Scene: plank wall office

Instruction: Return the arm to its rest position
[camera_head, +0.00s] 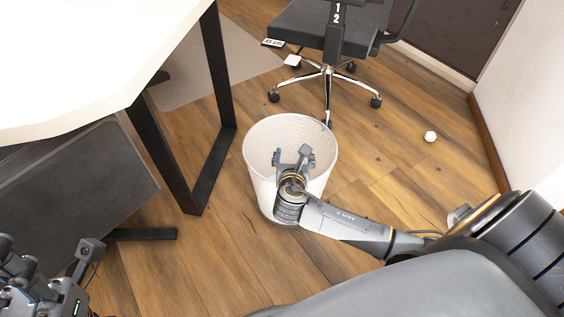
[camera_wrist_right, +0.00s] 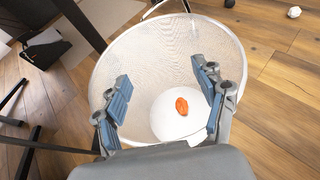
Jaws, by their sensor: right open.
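My right arm reaches out from the right in the head view, and its right gripper (camera_head: 293,160) is over the white mesh waste bin (camera_head: 258,145). In the right wrist view the right gripper (camera_wrist_right: 165,100) has its blue-padded fingers wide apart with nothing between them. Below them, an orange-red object (camera_wrist_right: 181,106) lies on the white bottom of the bin (camera_wrist_right: 140,60). My left gripper is at the lower left corner of the head view, only partly in frame; its fingertips do not show clearly.
A white-topped desk (camera_head: 80,60) with a dark metal leg (camera_head: 222,75) stands at the left. A black office chair (camera_head: 310,30) on a wheeled base is behind the bin. A small white crumpled ball (camera_head: 430,136) lies on the wooden floor at the right, near the wall.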

